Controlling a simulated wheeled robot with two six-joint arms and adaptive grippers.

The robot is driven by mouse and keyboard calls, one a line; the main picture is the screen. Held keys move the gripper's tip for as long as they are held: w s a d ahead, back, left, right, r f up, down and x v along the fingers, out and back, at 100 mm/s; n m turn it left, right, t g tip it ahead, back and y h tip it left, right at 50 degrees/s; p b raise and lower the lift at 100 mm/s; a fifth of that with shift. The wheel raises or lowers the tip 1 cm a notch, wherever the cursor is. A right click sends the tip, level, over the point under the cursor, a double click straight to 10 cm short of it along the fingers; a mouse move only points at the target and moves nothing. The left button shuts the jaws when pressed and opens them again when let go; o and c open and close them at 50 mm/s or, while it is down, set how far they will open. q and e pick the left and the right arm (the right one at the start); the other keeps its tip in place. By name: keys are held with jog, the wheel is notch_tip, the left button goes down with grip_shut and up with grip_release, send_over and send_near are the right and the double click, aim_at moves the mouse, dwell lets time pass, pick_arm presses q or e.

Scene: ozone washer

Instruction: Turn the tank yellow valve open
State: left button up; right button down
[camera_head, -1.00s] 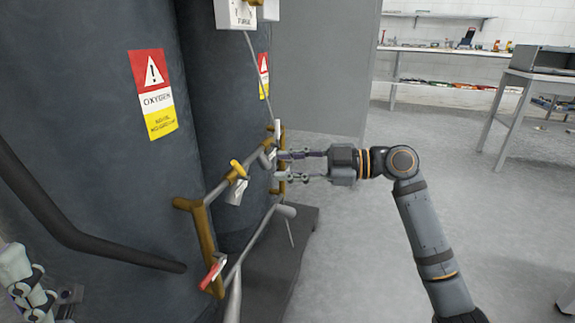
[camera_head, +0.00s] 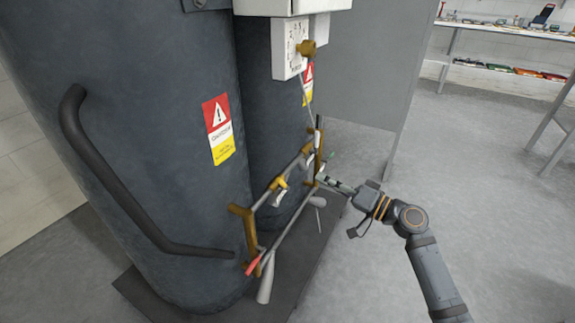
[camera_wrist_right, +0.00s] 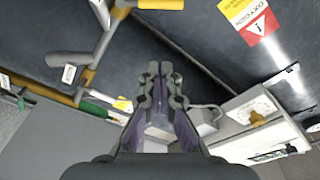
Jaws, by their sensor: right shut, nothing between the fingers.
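The yellow valve (camera_head: 279,184) sits on the upper grey pipe in front of the dark tanks (camera_head: 160,150) in the head view. I cannot tell whether it is open. My right gripper (camera_head: 330,181) is shut and empty, to the right of the yellow valve and apart from it, close to the far brass upright of the pipe frame. I cannot tell if it touches that frame. In the right wrist view its fingertips (camera_wrist_right: 161,82) are together in the middle. My left gripper is out of view.
A red-handled valve (camera_head: 253,265) is at the near lower end of the pipe frame. A white gauge box (camera_head: 290,48) with a brass knob hangs above. A black handrail (camera_head: 120,200) runs along the near tank. Open floor (camera_head: 490,210) lies to the right.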

aim_at(279, 183)
jog(key=w+a+f, duration=0.1)
jog(key=w+a, duration=0.2)
jog(key=a, duration=0.5)
jog(key=shift+w+a+f+b, duration=0.15)
jog(key=shift+a+f+b, duration=0.2)
jog(key=shift+b, duration=0.05)
dwell(0.4)
